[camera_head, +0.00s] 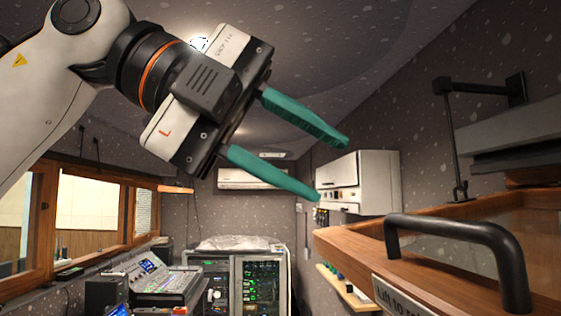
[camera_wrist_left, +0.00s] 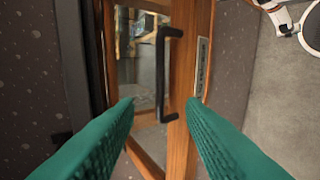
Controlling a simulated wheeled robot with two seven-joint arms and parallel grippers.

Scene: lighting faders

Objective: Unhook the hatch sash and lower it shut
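The hatch sash (camera_head: 345,250) is a wooden frame with a clear pane, raised at the right of the head view. A black bar handle (camera_head: 460,229) is fixed to it beside a partly cut-off label (camera_head: 400,298) reading "Lift to". A dark hook rod (camera_head: 455,150) hangs from a wall bracket (camera_head: 515,88) and meets a small eye on the sash. My left gripper (camera_head: 333,170) is open and empty, to the left of the sash and handle, apart from both. In the left wrist view the handle (camera_wrist_left: 162,75) shows beyond and between the green fingers. My right gripper is not in view.
A white wall cabinet (camera_head: 365,183) stands behind the left fingertips. Equipment racks (camera_head: 260,280) and a mixing console (camera_head: 160,282) are lower down at the back left. Wooden-framed windows (camera_head: 90,215) line the left wall. The air between gripper and handle looks clear.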

